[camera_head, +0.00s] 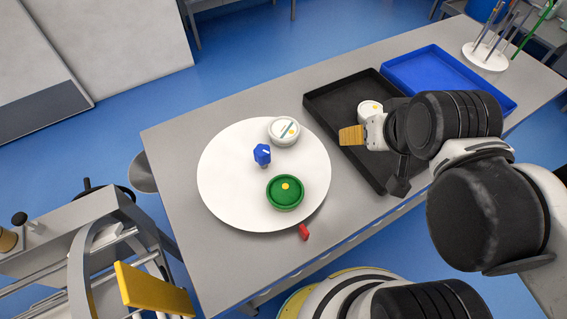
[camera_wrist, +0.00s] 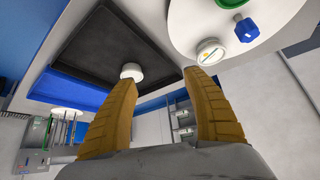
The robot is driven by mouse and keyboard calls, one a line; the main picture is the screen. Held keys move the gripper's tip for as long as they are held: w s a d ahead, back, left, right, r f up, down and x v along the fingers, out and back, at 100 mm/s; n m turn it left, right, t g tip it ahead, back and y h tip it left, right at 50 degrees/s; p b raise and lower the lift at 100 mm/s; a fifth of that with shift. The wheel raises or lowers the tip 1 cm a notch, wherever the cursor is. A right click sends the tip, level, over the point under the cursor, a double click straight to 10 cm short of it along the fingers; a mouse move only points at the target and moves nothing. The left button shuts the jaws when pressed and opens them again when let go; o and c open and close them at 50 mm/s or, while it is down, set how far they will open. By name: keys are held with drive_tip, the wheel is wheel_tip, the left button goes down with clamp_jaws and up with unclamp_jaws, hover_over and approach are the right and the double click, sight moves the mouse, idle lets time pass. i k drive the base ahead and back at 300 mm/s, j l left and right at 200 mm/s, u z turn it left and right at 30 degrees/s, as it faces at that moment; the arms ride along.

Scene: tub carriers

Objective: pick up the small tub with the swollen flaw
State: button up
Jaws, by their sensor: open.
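Three round tubs are in view. A white tub (camera_head: 283,131) with a stripe and a yellow dot on its lid stands on the white round board (camera_head: 228,199); it also shows in the wrist view (camera_wrist: 210,52). A green tub (camera_head: 285,193) with a yellow dot stands nearer on the board. I cannot tell which is swollen. My gripper (camera_wrist: 163,80) is open and empty, above the tray's left side, apart from the tubs.
A blue faceted piece (camera_head: 262,155) stands on the board between the tubs. A red piece (camera_head: 304,232) lies by the board's front edge. Behind the black tray (camera_head: 322,103) is an empty blue tray (camera_head: 440,72). A white rack with upright sticks (camera_head: 485,55) stands at the back right.

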sight(285, 193)
drive_tip(key=k+l+u, duration=0.3)
drive_tip(key=l, duration=0.15)
drive_tip(key=k+l+u, duration=0.15)
drive_tip(key=l+u, duration=0.15)
drive_tip(key=l, duration=0.15)
drive_tip(key=k+l+u, duration=0.35)
drive_tip(key=i+l, duration=0.05)
drive_tip(key=i, duration=0.05)
